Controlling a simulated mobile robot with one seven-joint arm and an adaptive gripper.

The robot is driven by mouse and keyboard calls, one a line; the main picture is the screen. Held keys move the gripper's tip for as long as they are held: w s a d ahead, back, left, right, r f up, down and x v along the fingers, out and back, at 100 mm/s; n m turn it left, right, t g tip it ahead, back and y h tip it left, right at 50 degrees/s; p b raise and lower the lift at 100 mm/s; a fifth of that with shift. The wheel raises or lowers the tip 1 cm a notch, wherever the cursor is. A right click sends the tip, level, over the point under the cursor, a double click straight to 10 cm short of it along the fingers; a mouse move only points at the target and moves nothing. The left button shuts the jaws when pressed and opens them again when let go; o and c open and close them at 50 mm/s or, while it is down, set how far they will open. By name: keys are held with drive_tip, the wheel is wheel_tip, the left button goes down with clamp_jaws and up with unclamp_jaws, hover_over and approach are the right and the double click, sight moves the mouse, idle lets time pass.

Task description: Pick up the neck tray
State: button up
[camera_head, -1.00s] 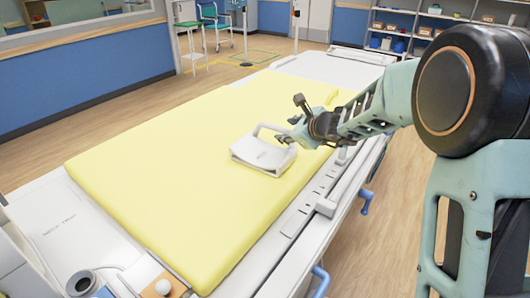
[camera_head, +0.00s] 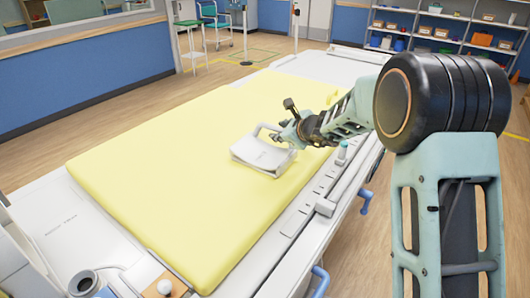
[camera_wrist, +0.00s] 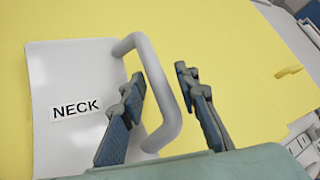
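The neck tray (camera_head: 262,155) is a white slab with a grey loop handle (camera_head: 265,127), lying on the yellow mattress. In the wrist view the tray (camera_wrist: 72,75) shows a black "NECK" label at the left. My gripper (camera_head: 281,134) is at the tray's handle side. In the wrist view my gripper (camera_wrist: 160,78) is open, with the handle's bar (camera_wrist: 162,88) between its two fingers. The left finger overlaps the handle's loop and the right finger is outside it. I cannot tell whether either finger touches the bar.
The yellow mattress (camera_head: 165,190) lies on a long white bed with a rail (camera_head: 308,210) and blue levers (camera_head: 366,200) along its right side. The mattress left of the tray is clear.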

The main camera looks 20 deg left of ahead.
clamp_jaws()
drive_tip(key=shift+r, duration=0.15)
